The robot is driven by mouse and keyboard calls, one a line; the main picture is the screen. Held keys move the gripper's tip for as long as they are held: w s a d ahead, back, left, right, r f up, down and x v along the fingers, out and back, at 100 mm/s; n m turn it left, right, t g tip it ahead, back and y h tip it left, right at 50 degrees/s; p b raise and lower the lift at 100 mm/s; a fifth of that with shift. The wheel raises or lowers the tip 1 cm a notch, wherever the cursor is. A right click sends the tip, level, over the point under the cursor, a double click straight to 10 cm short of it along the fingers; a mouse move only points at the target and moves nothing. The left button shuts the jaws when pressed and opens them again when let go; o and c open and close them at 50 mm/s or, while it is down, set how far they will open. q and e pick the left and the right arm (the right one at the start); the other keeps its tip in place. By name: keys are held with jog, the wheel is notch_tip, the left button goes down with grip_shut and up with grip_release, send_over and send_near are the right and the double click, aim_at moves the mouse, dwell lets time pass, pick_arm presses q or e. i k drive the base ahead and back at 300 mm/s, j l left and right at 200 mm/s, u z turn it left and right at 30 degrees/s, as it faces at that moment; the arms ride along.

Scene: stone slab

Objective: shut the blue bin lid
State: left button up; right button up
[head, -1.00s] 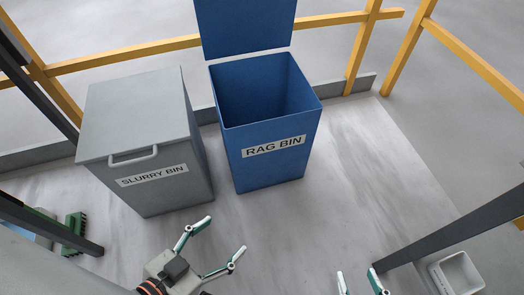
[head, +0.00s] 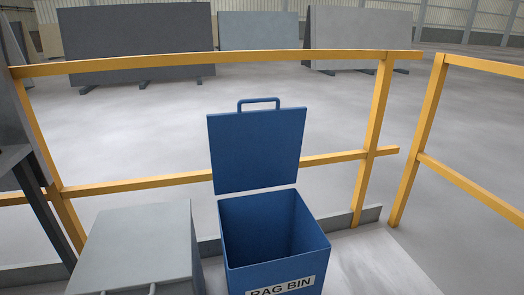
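The blue bin (head: 276,262), labelled RAG BIN, stands on the floor in the lower middle of the head view. Its inside shows and looks empty as far as I can see. Its blue lid (head: 257,150) stands up at the back of the bin, open, with a blue bar handle (head: 259,102) along its top edge. The front lower part of the bin is cut off by the picture's edge. Neither of my grippers is in view.
A grey bin (head: 138,250) with its lid shut stands to the left of the blue bin. A yellow railing (head: 200,66) runs behind both bins and turns at the right. Large stone slabs (head: 135,44) stand far behind it.

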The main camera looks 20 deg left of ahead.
aim_at(254, 150)
jog(key=i+j, duration=0.2)
jog(key=i, duration=0.2)
jog(key=i+j, duration=0.2)
jog(key=i, duration=0.2)
